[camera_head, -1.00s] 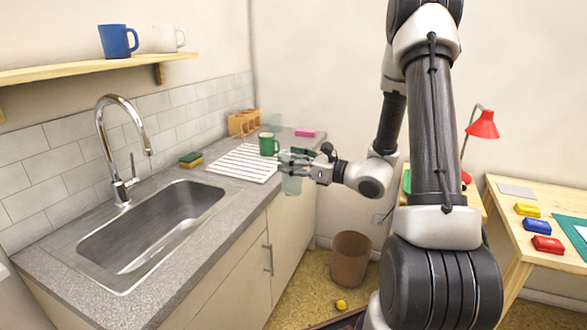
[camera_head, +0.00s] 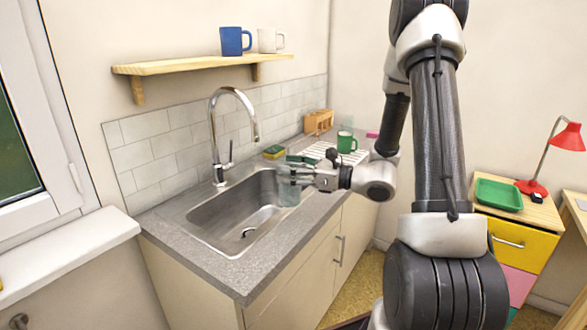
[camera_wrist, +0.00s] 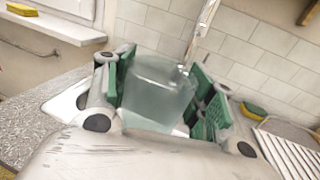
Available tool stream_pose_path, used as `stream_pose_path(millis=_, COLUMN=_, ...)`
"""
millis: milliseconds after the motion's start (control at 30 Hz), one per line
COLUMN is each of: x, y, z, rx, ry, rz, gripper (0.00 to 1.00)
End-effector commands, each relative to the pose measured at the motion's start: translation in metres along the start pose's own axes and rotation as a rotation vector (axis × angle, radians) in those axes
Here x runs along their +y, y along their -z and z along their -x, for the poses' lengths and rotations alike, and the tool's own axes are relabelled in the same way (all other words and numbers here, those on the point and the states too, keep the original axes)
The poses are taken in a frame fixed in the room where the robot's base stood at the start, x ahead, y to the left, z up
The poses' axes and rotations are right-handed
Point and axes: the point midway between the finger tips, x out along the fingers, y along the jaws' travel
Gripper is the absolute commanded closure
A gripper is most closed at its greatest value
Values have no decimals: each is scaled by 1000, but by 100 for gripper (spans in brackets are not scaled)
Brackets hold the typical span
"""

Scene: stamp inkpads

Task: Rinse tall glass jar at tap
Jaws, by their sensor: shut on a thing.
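The clear, faintly green tall glass jar (camera_head: 289,192) is held in my gripper (camera_head: 295,172) over the right end of the sink (camera_head: 215,222). The wrist view shows the jar (camera_wrist: 157,92) between the green-padded fingers of my gripper (camera_wrist: 165,95). The jar looks roughly upright, and its far side is hard to make out. The chrome tap (camera_head: 215,140) stands behind the sink, with its spout end to the left of and above the jar. It also shows behind the jar in the wrist view (camera_wrist: 203,25). I see no water running.
A sponge (camera_head: 274,152), a white drying rack (camera_head: 322,150) and a green mug (camera_head: 346,142) lie along the counter behind my gripper. A shelf (camera_head: 200,63) with blue (camera_head: 234,41) and white (camera_head: 270,40) mugs hangs above. A windowsill (camera_head: 65,245) is at left.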

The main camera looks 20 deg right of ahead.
Motion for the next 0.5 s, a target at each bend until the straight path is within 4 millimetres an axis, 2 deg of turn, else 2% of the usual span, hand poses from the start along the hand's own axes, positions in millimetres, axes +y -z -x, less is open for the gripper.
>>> stream_pose_path(millis=500, x=-26, y=11, z=-50, rx=-1, ry=-1, rz=0, gripper=95)
